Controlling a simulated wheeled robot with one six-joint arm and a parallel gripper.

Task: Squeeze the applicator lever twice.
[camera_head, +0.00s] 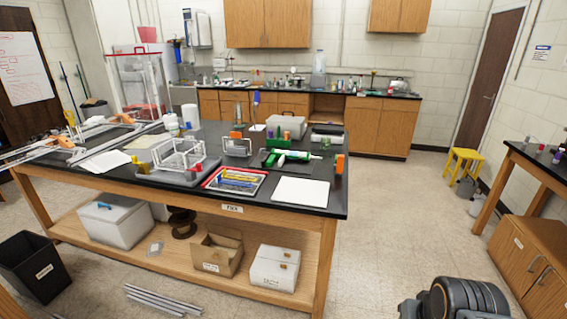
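What looks like the applicator (281,158) lies on the black-topped bench, toward its right end. It has a green body and a white barrel pointing right. My gripper is not in view. Only a dark, rounded part, probably of my own arm, shows at the lower right, well apart from the bench.
The bench (328,200) also carries a red-rimmed tray (208,184), a white sheet (301,192), an orange block (339,163) and a clear frame. Boxes sit on its lower shelf. Open floor (400,220) lies right of it, before a side counter (530,170).

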